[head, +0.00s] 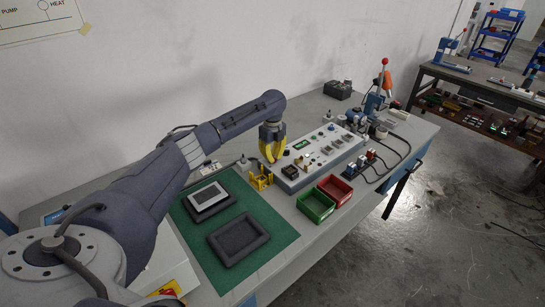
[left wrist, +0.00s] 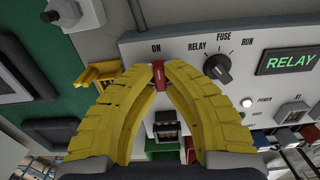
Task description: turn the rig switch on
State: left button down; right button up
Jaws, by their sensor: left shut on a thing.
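The rig is a long light-grey control box (head: 318,158) on the bench, and its panel also shows in the left wrist view (left wrist: 190,50). The rig switch (left wrist: 158,72) is a small red lever under the label ON. My left gripper (head: 271,160) has yellow fingers and reaches down at the box's left end. In the left wrist view its fingertips (left wrist: 159,66) are closed around the red lever from both sides. The fingers hide the lever's sides. The lever is hidden in the head view. My right gripper is not in view.
A black rotary knob (left wrist: 217,67) and a green RELAY display (left wrist: 287,61) are right of the switch. The POWER lamp (left wrist: 247,102) looks pale. A yellow bracket (head: 261,179) stands close to the gripper. Green (head: 316,206) and red (head: 335,189) bins sit in front of the box.

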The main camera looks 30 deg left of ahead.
pick_arm(q)
jog(key=c, duration=1.5)
grip_release()
jog(key=shift+o, duration=0.2)
notch_tip(320, 180, up, 12)
jog(key=shift+f, duration=6)
